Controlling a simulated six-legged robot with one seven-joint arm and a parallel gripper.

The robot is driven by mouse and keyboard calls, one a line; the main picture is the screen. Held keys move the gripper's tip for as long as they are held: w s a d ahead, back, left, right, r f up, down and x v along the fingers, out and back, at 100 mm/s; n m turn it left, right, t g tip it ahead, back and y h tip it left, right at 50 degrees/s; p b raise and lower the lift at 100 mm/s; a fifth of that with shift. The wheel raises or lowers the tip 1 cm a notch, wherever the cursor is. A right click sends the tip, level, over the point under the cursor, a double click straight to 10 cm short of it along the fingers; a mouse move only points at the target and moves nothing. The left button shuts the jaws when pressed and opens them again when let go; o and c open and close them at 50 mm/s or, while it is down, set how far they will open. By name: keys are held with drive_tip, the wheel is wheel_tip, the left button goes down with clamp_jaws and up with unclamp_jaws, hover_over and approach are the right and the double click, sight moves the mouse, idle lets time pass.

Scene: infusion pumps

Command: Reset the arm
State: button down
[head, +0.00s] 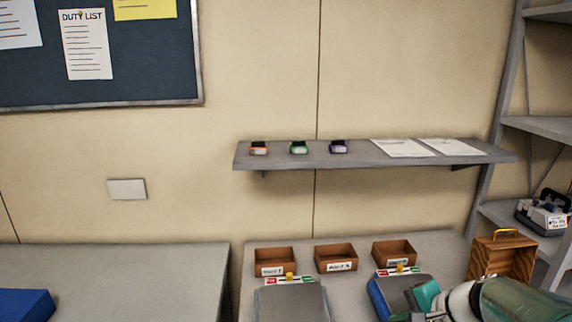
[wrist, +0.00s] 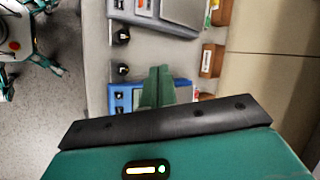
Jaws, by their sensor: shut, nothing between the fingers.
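My gripper (wrist: 159,73) is shut and empty in the wrist view, its two green fingers together. It is over or in front of a blue and grey pump (wrist: 122,97), which its fingers partly hide. In the head view my gripper (head: 427,296) is at the lower right, in front of the same blue-sided pump (head: 378,298). I cannot tell whether the fingers touch it. A second grey pump (head: 290,303) stands to its left, with a red, white and green label on top. It also shows at the top of the wrist view (wrist: 178,22).
Three brown labelled bins (head: 275,262) line the table's back. A wooden box with a yellow handle (head: 500,257) stands right, near my arm. The wall shelf (head: 355,155) holds three small coloured items and two papers. A rack (head: 535,125) stands far right. The left table (head: 150,275) is mostly clear.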

drive_tip(key=s+a+r+n+g+h, duration=0.1)
drive_tip(key=s+a+r+n+h, duration=0.4)
drive_tip(key=s+a+n, duration=0.4)
drive_tip(key=s+n, duration=0.3)
drive_tip(key=shift+s+a+n, duration=0.15)
drive_tip(key=shift+a+n, duration=0.15)
drive_tip(key=shift+a, duration=0.1)
